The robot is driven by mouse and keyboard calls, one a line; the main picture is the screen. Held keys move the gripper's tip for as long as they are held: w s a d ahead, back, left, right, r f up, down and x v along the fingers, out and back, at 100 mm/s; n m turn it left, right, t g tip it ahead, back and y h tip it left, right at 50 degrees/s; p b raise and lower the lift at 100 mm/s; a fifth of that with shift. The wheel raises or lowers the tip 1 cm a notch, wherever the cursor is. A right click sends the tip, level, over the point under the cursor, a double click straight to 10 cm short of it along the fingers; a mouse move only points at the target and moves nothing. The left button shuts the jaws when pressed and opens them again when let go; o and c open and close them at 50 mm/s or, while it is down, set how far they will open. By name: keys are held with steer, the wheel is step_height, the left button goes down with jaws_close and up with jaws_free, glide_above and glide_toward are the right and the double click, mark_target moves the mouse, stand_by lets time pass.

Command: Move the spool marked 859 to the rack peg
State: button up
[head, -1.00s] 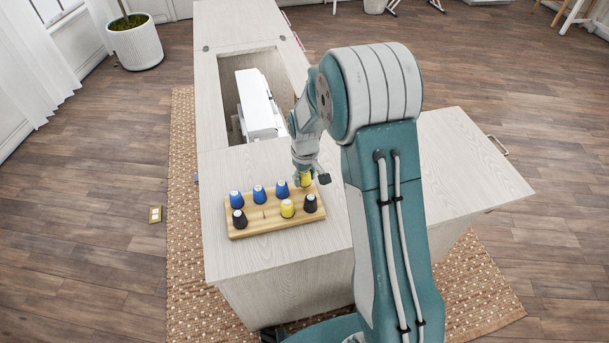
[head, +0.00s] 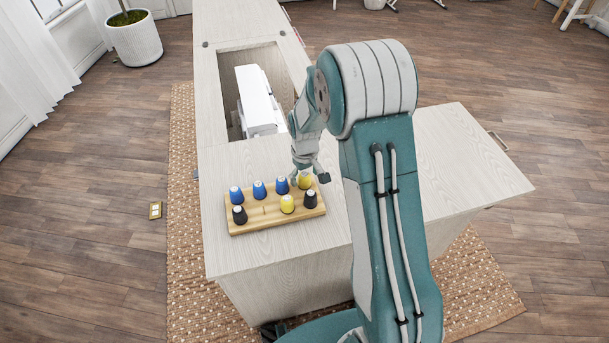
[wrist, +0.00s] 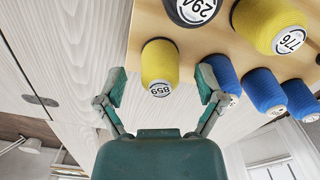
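The yellow spool marked 859 (wrist: 160,68) stands upright on the back right corner of the wooden rack (head: 248,230). It also shows in the head view (head: 305,182). My gripper (wrist: 162,86) is open, with one finger on each side of this spool and a visible gap to each. In the head view my gripper (head: 308,174) is at the spool's far side and partly covers it. A bare peg (head: 264,210) stands in the rack's front row. The peg under spool 859 is hidden.
Three blue spools (head: 259,190) fill the rest of the back row. The front row holds two black spools (head: 239,215) and a yellow spool marked 776 (wrist: 272,22). A white sewing machine (head: 256,100) sits in the cabinet opening. The cabinet top (head: 440,165) right of my arm is clear.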

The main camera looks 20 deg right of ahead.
stand_by(0.3)
step_height(320, 180, up, 12)
stand_by(0.5)
steer(key=shift+w, duration=0.1)
steer(key=s+r+m+t, duration=0.2)
steer(key=s+r+t, duration=0.1)
steer(key=s+r, duration=0.9)
steer(key=s+r+m+t, duration=0.1)
steer(key=s+r, duration=0.3)
steer(key=s, duration=1)
steer(key=shift+m+t, duration=0.4)
steer(key=shift+t, duration=0.4)
steer(key=shift+a, duration=0.1)
